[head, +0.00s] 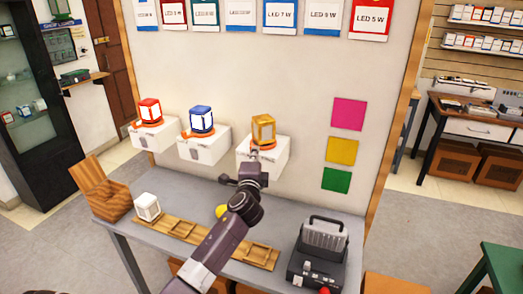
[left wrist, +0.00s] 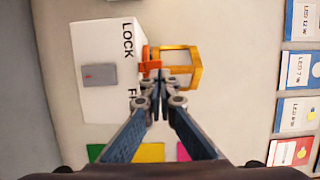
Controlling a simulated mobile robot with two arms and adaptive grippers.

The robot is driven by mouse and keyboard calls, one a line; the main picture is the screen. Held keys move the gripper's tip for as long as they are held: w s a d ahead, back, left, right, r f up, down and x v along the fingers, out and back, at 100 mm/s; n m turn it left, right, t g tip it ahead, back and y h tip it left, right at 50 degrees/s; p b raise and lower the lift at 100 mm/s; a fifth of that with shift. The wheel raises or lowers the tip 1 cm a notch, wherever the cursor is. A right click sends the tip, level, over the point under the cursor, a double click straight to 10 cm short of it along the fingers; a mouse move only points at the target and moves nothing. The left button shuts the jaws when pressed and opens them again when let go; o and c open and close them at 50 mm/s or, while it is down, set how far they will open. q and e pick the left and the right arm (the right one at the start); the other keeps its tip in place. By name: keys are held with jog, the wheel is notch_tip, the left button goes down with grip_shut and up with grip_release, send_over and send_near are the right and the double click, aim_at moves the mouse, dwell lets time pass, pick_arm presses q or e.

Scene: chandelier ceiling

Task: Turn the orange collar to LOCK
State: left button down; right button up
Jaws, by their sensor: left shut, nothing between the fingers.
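The yellow-framed lantern (head: 263,128) stands on the right-hand white wall box (head: 249,153). In the left wrist view, the lantern (left wrist: 192,68) lies beside the white box face (left wrist: 96,52), which reads LOCK and has a second word starting with F, mostly hidden. The orange collar (left wrist: 151,66) shows between box and lantern, with a tab at its upper left, nearer LOCK. My left gripper (left wrist: 160,88) is shut and empty, its tips right at the collar; I cannot tell if they touch. It also shows in the head view (head: 255,160), in front of the box.
Two more wall boxes carry a red lantern (head: 149,111) and a blue lantern (head: 201,120). Below, the grey table (head: 190,195) holds a wooden tray (head: 181,231), a white cube-like lamp (head: 147,206), a wooden holder (head: 101,189) and a dark machine (head: 318,253). Coloured squares hang at right.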

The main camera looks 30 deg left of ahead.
aim_at(246, 152)
pick_arm(q)
jog(key=a, duration=0.3)
jog(key=shift+f, duration=0.35)
jog(key=shift+s+a, duration=0.1)
jog(key=shift+a, duration=0.05)
pick_arm(e)
jog(key=shift+w+d+r, duration=0.1)
jog(key=shift+w+d, duration=0.25)
jog(key=shift+d, duration=0.05)
pick_arm(q)
jog(key=shift+a, duration=0.1)
